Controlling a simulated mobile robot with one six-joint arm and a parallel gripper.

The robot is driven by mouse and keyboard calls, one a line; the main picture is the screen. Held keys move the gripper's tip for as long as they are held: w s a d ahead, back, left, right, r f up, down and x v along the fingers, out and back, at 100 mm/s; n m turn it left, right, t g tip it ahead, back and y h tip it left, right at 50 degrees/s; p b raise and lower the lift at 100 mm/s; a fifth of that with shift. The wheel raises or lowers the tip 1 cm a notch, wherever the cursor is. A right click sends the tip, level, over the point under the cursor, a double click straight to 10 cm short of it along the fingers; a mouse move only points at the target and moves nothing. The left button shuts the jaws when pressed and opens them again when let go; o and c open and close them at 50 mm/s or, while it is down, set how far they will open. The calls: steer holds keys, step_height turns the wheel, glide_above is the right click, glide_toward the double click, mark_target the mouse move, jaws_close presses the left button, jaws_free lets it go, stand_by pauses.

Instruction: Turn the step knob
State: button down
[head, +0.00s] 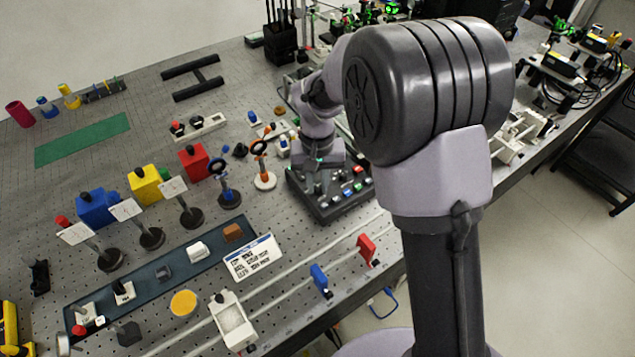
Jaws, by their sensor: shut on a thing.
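My gripper (318,170) points down at the upper left part of a dark control box (332,213) on the bench. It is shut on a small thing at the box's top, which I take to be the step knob. The gripper's body and fingers hide the knob almost wholly, so its pointer and setting cannot be read. Several small coloured buttons, red, green, blue and white, show on the box's face to the right of and below the gripper.
Lens posts (263,180) stand close left of the box. A red block (194,162), a yellow block (145,184) and a blue block (97,208) stand farther left. White rails with a blue clip (320,280) and a red clip (366,248) run in front.

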mark_target(317, 188)
stand_by(0.4)
steer(key=c, duration=1.3)
jaws_free()
step_height(317, 188, up, 18)
steer(key=p, duration=0.6)
steer(key=shift+f, duration=0.25)
